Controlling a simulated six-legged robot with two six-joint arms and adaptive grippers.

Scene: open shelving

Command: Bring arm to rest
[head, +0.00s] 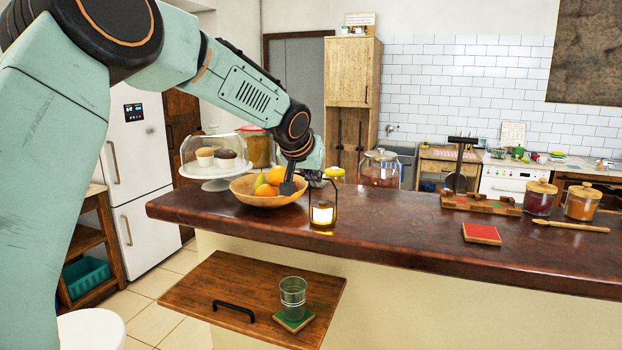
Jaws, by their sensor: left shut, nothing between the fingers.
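My left arm (262,92) comes in from the left and reaches over the brown counter. My left gripper (288,187) is small and dark at its end. It is shut and empty, pointing down over the right side of a wooden fruit bowl (258,200). I cannot tell whether the fingertips touch the bowl or fruit. A lit lantern (322,216) stands just right of the gripper. My right gripper is not in view.
A cake stand with muffins (214,171) stands left of the bowl. A glass jar (380,168), a red tile (482,234) and lidded jars (540,198) are on the counter. Below, a wooden board (200,298) holds a glass (293,292) on a green coaster.

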